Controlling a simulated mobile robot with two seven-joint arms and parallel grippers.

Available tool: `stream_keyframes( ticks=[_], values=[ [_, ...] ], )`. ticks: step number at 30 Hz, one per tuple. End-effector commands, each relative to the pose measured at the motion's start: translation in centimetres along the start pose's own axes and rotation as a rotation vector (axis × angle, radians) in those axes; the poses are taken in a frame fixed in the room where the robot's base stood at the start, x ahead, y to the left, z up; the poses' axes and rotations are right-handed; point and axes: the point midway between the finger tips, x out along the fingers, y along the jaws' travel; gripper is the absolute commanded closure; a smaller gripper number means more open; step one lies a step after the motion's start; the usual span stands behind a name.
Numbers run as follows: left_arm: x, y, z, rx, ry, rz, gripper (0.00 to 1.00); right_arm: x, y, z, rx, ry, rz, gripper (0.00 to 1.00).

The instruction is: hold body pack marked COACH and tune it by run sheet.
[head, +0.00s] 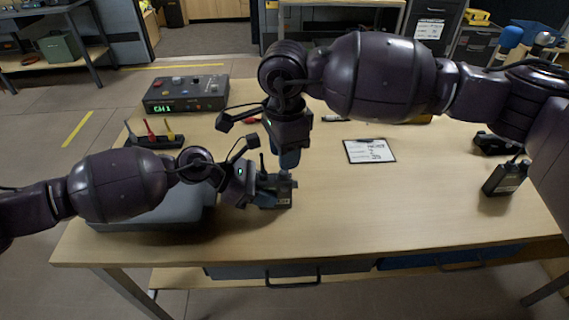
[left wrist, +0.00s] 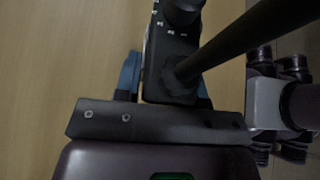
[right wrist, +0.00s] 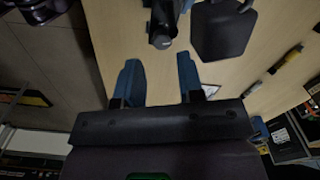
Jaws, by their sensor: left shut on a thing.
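A dark body pack (head: 281,186) with an antenna and a top knob stands above the front middle of the table; its small label is too small to read. My left gripper (head: 262,190) is shut on it, and the left wrist view shows the pack (left wrist: 172,50) between the blue fingers. My right gripper (head: 289,158) points down just above the pack. In the right wrist view its fingers (right wrist: 160,85) are apart and empty, with the pack's top knob (right wrist: 161,40) beyond them. The run sheet (head: 370,151), a white card with dark print, lies on the table right of centre.
A second body pack (head: 505,177) stands at the table's right. A console (head: 186,92) with a green "CH1" display is at the back left. A rack with red and yellow items (head: 153,137) and a grey case (head: 150,208) sit at left. The front right table is clear.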

Motion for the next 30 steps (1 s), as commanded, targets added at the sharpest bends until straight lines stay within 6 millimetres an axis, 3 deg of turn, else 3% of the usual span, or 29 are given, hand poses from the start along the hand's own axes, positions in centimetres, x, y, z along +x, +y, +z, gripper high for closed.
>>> stream_keyframes(
  ticks=[21,30],
  values=[
    [0.0,0.0,-0.4,-0.003,0.005,0.0,0.93,4.7,0.0,0.0,0.006,-0.001,0.002,0.65],
    [0.0,0.0,-0.4,-0.003,0.004,0.0,0.93,4.5,0.0,0.0,0.329,-0.001,0.0,0.65]
  ],
)
